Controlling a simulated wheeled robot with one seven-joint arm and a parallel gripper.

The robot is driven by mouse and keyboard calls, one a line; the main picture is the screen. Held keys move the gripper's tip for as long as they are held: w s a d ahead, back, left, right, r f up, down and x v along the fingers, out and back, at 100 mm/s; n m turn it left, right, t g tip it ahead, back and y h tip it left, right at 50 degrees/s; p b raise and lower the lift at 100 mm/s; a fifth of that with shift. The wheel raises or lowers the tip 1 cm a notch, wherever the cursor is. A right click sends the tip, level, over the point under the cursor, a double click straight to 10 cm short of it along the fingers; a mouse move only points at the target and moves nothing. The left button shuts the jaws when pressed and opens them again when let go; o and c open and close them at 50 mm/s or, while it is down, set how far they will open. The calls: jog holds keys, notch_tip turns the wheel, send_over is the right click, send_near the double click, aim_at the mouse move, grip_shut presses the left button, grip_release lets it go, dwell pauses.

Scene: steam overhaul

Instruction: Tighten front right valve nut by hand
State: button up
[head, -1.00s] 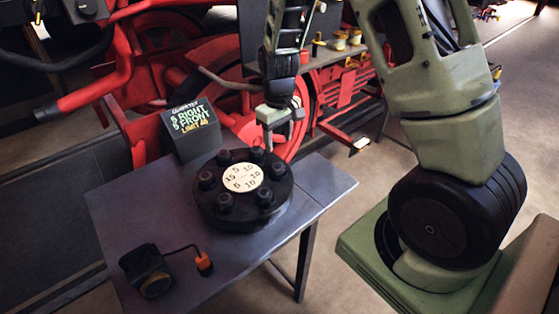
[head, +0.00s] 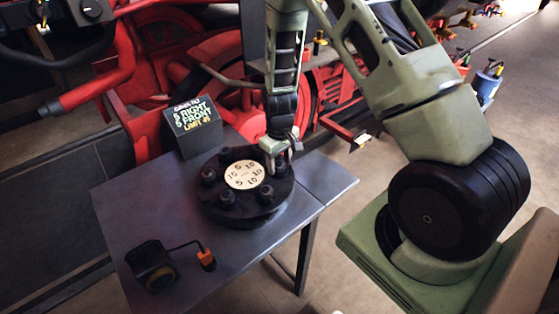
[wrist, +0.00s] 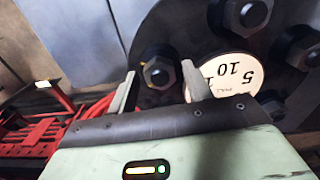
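The black round valve cover (head: 250,212) lies on the grey table. It carries several nuts around a pale numbered dial (head: 244,174). My gripper (head: 283,162) is low over the back right edge of the cover. In the wrist view its two fingers (wrist: 159,72) are apart. A dark hex nut (wrist: 160,69) shows between and just beyond the fingertips. I cannot tell whether either finger touches it. In the head view the gripper partly hides the nuts at the back right.
A dark display box (head: 191,126) with "5 RIGHT", "5 FRONT" text stands behind the cover. A black device (head: 151,267) with an orange-ended lead (head: 207,258) lies at the table's front left. Red machinery (head: 215,60) fills the background. The table's left part is clear.

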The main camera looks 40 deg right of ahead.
jog(key=c, duration=0.7)
jog(key=m+b, duration=0.1)
jog(key=m, duration=0.5)
jog(key=shift+m, duration=0.3)
jog(key=m, duration=0.6)
jog(key=shift+w, duration=0.1)
jog(key=o, duration=1)
jog(key=shift+c, duration=0.2)
